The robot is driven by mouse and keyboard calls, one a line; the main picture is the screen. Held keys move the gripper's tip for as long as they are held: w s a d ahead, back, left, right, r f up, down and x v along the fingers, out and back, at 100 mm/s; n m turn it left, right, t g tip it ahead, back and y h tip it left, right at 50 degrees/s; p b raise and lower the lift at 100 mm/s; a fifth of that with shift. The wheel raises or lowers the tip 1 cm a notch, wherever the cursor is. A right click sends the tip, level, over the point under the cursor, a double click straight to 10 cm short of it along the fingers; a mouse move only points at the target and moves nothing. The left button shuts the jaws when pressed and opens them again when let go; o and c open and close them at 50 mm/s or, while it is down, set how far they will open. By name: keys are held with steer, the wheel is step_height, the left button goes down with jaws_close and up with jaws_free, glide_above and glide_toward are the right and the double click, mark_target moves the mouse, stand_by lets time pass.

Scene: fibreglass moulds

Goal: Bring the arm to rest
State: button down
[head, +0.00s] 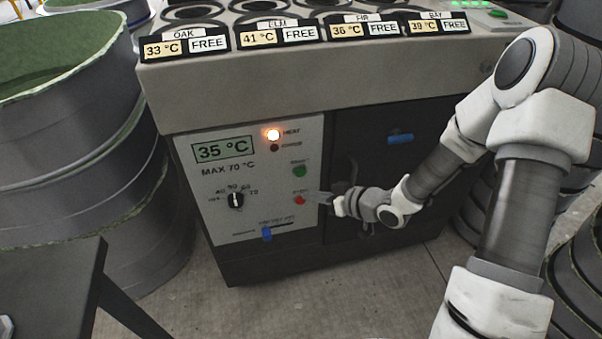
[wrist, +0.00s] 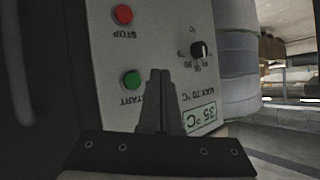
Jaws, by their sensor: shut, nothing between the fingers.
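My gripper (head: 326,200) is at the front of the grey machine, just right of its control panel (head: 215,205). In the wrist view my gripper (wrist: 160,72) shows its two fingers together and empty, in front of the panel. The red stop button (head: 299,200) is close to the fingertips in the head view; whether they touch cannot be told. The green start button (head: 299,170) is above it. Both the red button (wrist: 122,14) and the green button (wrist: 131,79) show uncovered in the wrist view. My arm reaches in from the right.
A blue handle (head: 400,138) is on the dark door. Large grey drums (head: 110,150) stand at left, with a dark table (head: 60,275) at lower left. Floor is clear before the machine.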

stand_by(0.3)
steer(key=s+d+r+m+h, duration=0.2)
steer(key=d+r+h, duration=0.4)
steer(key=d+r, duration=0.25)
steer(key=s+d+r+m+h, duration=0.2)
steer(key=d+r+h, duration=0.3)
steer(key=d+r, duration=0.3)
steer(key=s+a+r+m+g, duration=0.1)
steer(key=s+r, duration=0.2)
steer(key=s, duration=0.4)
steer(key=s+a+r+m+y+p, duration=0.1)
steer(key=s+r+m, duration=0.1)
steer(key=s+r, duration=0.3)
steer(key=s+a+r+m+g, duration=0.1)
steer(key=s+a+r, duration=0.1)
steer(key=s, duration=0.6)
step_height(320, 180, up, 19)
steer(key=p, duration=1.9)
steer(key=shift+w+d, duration=0.25)
steer(key=shift+w, duration=0.15)
